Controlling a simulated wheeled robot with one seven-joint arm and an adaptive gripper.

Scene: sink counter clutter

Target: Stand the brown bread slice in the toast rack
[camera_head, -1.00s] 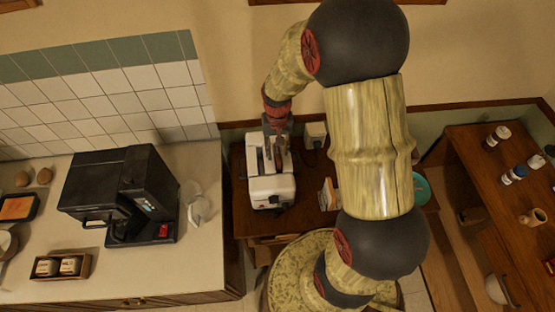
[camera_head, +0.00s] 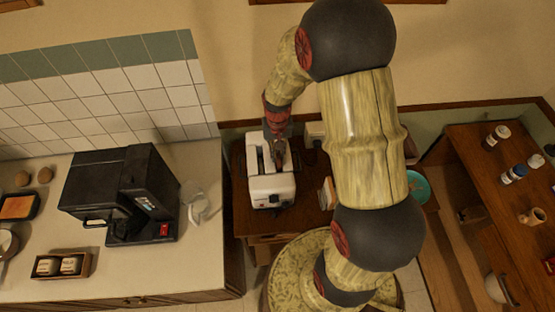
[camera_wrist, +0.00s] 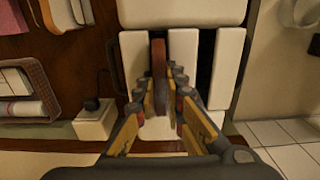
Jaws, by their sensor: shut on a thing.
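My gripper (camera_wrist: 163,88) is shut on the brown bread slice (camera_wrist: 159,56), seen edge-on as a narrow brown strip between the fingertips in the wrist view. Slice and fingertips are at the white toaster (camera_wrist: 183,52), in line with one of its dark slots; how deep the slice sits in the slot I cannot tell. In the head view my gripper (camera_head: 279,150) is over the back right part of the toaster (camera_head: 271,190), and the slice is not clear there. Pale upright pieces with brown edges (camera_head: 327,192) stand right of the toaster, perhaps the toast rack; they also show in the wrist view (camera_wrist: 68,12).
A white box with a black plug (camera_wrist: 96,119) and a woven basket (camera_wrist: 36,85) are beside the toaster. A black coffee machine (camera_head: 120,195) stands on the left counter. A teal bowl (camera_head: 417,188) is to the right, partly behind my arm.

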